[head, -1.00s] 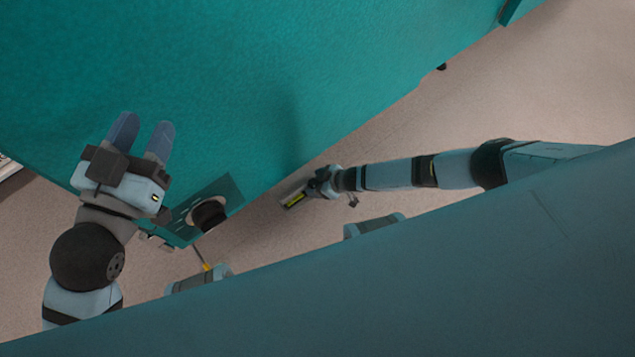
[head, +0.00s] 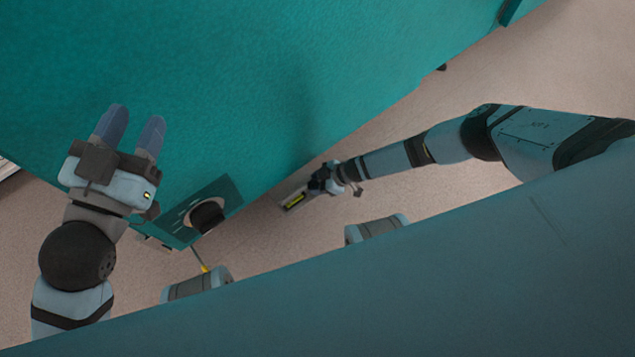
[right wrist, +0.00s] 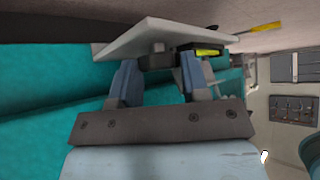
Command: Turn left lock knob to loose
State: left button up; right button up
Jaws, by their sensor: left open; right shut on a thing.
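A round black knob (head: 207,217) sits on a teal plate (head: 228,190) at the teal cabinet's edge in the head view. I cannot tell its lock setting. My left gripper (head: 132,122) is open and empty, up and left of the knob, its fingers over the teal surface and apart from the knob. My right gripper (head: 313,188) is low beside the cabinet, right of the knob. In the right wrist view its blue fingers (right wrist: 160,80) are shut on a dark part under a pale grey plate (right wrist: 165,37) with a yellow label.
The large teal cabinet (head: 200,80) fills the upper left of the head view. Bare floor (head: 480,90) lies to its right. A small yellow piece (head: 206,267) shows below the knob. Grey wall panels (right wrist: 293,110) show at right in the right wrist view.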

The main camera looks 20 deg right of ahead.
pick_arm(q)
jog(key=shift+f, duration=0.15)
pick_arm(e)
jog(key=o, duration=0.9)
pick_arm(q)
jog(key=shift+d, duration=0.1)
pick_arm(e)
jog(key=shift+d+r, duration=0.1)
jog(key=shift+r, duration=0.05)
jog(key=shift+p+v, duration=0.95)
jog(key=shift+v, duration=0.2)
pick_arm(q)
jog(key=s+n+p, duration=0.1)
jog(key=p, duration=0.1)
jog(key=s+d+n+g+p, duration=0.1)
jog(key=n, duration=0.1)
jog(key=s+n+y+p, duration=0.1)
jog(key=p, duration=0.1)
jog(key=shift+d+r+n+g+p, duration=0.3)
jog(key=shift+d+r, duration=0.05)
jog(key=shift+d, duration=0.05)
pick_arm(e)
jog(key=v, duration=1.1)
